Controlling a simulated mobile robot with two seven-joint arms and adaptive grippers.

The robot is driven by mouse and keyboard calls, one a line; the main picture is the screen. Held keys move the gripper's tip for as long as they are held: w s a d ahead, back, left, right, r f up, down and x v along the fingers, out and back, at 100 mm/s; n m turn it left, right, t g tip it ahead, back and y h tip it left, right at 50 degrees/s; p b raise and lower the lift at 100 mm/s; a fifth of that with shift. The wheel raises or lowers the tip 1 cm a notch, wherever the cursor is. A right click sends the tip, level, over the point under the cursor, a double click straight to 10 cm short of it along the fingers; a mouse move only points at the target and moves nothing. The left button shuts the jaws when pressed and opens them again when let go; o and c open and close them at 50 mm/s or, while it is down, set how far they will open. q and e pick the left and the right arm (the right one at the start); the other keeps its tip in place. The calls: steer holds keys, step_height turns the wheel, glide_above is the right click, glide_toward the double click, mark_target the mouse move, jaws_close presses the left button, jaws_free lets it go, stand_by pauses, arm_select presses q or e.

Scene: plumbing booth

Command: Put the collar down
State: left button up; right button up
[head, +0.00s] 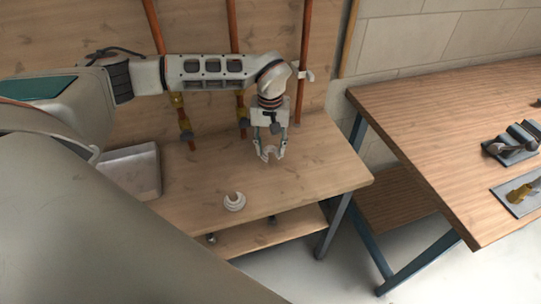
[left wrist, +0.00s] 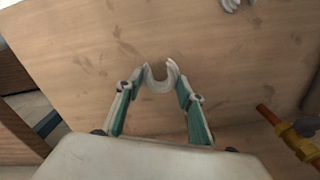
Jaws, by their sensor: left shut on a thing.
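A white C-shaped collar (left wrist: 161,79) sits between the fingertips of my left gripper (left wrist: 160,88) in the left wrist view, its open side facing away from the palm. In the head view my left gripper (head: 269,150) points down over the wooden bench (head: 315,180), shut on this collar (head: 270,154). Whether the collar touches the bench top is hard to tell. A second white collar (head: 234,202) lies on the bench near its front edge; part of it shows at the top of the left wrist view (left wrist: 236,4). My right gripper is not in view.
Copper pipes (head: 233,30) with brass valves (head: 184,128) run up the wooden back panel behind my left arm. A grey metal bin (head: 130,170) stands on the bench at left. Another table (head: 430,130) at right bears tools on grey mats. The bench's right part is clear.

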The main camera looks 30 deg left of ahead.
mark_target(271, 164)
arm_select(q)
steer(key=shift+f, duration=2.05)
steer(key=shift+f, duration=0.1)
steer(key=o, duration=0.9)
